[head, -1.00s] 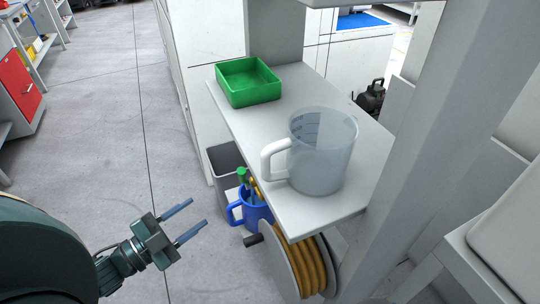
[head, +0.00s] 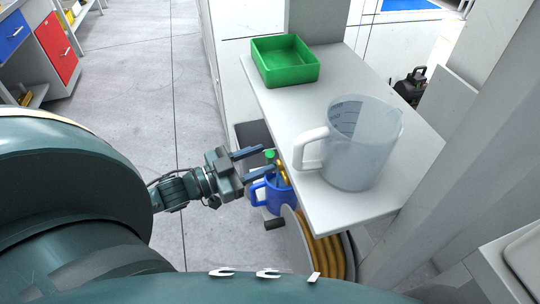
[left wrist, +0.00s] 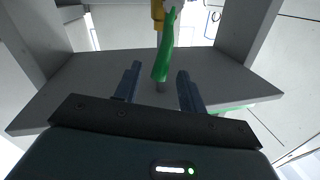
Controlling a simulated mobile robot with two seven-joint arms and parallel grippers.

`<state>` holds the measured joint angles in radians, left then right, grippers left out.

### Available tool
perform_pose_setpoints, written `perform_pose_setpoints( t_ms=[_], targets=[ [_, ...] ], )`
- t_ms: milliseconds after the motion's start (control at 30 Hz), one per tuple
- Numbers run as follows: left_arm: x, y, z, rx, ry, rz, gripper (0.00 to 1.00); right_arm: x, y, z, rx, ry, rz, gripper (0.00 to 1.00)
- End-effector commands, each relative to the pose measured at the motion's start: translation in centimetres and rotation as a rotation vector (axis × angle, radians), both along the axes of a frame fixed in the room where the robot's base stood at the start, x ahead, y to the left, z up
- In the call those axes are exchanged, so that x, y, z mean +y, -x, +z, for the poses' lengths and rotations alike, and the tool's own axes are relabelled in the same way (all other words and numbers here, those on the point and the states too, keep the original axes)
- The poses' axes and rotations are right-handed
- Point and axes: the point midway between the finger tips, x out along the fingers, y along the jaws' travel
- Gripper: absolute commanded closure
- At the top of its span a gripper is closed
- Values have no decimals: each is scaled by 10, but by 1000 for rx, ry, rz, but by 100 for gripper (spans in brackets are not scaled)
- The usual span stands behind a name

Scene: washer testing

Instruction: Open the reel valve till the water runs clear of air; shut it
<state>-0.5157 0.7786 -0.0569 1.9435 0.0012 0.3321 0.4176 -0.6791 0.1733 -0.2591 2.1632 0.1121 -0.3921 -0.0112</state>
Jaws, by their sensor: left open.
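The reel valve has a green lever (head: 270,154) and a brass body (head: 283,174), both partly hidden below the shelf edge in the head view. My left gripper (head: 267,159) is open, with its fingertips at the lever. In the left wrist view the green lever (left wrist: 163,60) lies between the two open fingers of the left gripper (left wrist: 160,72), with gaps showing on both sides. The brass part (left wrist: 158,10) is at the top. The hose reel (head: 325,255) with yellow hose is under the shelf. A blue jug (head: 280,200) is below the valve. My right gripper is not in view.
The shelf (head: 345,208) carries a clear measuring jug (head: 365,150) with a white handle and a green tray (head: 285,62). A grey bin (head: 250,133) stands behind the blue jug.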

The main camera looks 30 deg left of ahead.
Motion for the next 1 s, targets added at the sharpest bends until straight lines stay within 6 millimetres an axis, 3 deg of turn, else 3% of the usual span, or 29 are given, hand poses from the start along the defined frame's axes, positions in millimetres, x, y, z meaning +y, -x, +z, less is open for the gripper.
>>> perform_pose_setpoints(
  t_ms=[233,633,1000],
  targets=[
    [-13,-24,0,-2,0,1,59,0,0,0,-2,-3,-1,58],
    [-16,-28,0,0,-1,0,59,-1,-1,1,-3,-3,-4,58],
    [-16,-28,0,0,-1,0,89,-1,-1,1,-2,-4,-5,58]
  ],
)
